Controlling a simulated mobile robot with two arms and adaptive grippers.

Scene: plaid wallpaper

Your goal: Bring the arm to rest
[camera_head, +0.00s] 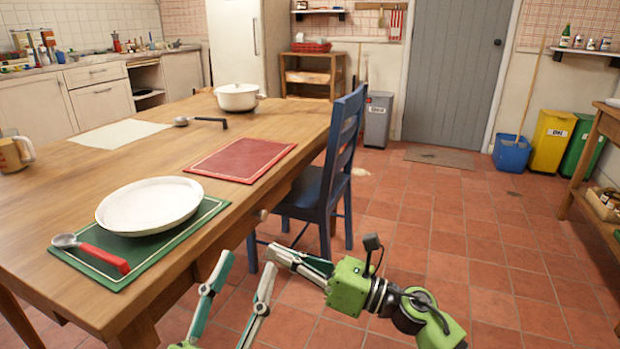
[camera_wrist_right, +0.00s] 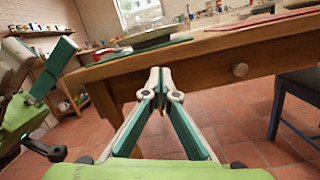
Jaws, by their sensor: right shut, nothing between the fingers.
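My right arm comes in from the right in the head view. Its gripper (camera_head: 274,252) is beside the wooden table's (camera_head: 235,125) near right edge, over the floor. In the right wrist view the fingertips (camera_wrist_right: 159,78) meet with nothing between them, and the table edge lies beyond. My left gripper (camera_head: 248,263) is at the bottom of the head view, its two fingers spread apart and empty. Part of my left arm shows at the left of the right wrist view.
A white plate (camera_head: 150,205) and a red-handled spoon (camera_head: 92,253) lie on a green mat (camera_head: 187,238). A red mat (camera_head: 240,160), a ladle (camera_head: 200,121) and a white pot (camera_head: 238,97) are farther back. A blue chair (camera_head: 342,140) stands close beyond the grippers. Tiled floor (camera_head: 500,270) is clear at right.

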